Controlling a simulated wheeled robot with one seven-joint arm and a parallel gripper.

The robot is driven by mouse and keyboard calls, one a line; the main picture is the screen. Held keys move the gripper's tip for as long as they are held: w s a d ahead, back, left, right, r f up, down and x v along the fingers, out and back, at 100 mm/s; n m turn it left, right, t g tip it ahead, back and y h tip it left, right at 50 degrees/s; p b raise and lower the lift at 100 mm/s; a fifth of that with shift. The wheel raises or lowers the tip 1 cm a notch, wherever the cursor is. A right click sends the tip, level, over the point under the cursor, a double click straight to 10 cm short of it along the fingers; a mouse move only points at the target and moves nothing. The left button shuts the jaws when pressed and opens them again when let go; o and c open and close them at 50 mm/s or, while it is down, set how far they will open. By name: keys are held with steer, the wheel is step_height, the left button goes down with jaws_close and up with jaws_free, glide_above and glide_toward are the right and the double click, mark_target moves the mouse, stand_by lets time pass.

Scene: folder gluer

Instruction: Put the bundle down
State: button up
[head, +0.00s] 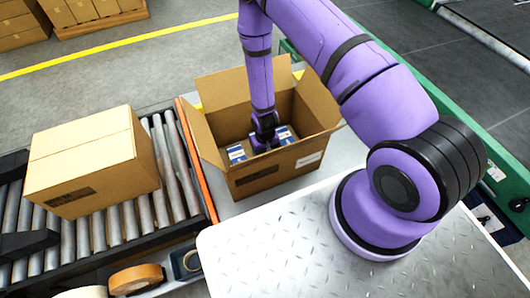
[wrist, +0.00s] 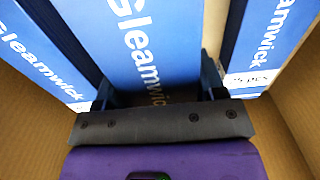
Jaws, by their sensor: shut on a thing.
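My gripper (head: 265,132) is down inside an open cardboard box (head: 275,182) with its flaps spread. In the wrist view my gripper (wrist: 160,90) is shut on a blue bundle (wrist: 150,45) marked "Gleamwick", with a finger on each side of it. A similar blue bundle (wrist: 42,58) is at the left and another (wrist: 268,45) at the right, beside the held one. In the head view, blue-and-white packs show left (head: 236,153) and right (head: 284,134) of my gripper. The held bundle's underside is hidden, so I cannot tell whether it touches the box floor.
The box walls stand close around my gripper. A closed carton (head: 90,160) sits on a roller conveyor (head: 120,222) at the left. An orange rail (head: 196,160) runs between conveyor and open box. Tape rolls (head: 135,279) lie at the front left. My arm crosses above the box's right side.

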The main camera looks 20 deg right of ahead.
steer(key=shift+f, duration=0.5)
steer(key=shift+f, duration=0.1)
steer(key=o, duration=1.1)
step_height(320, 180, up, 12)
steer(key=shift+r, duration=0.1)
steer(key=shift+r, duration=0.1)
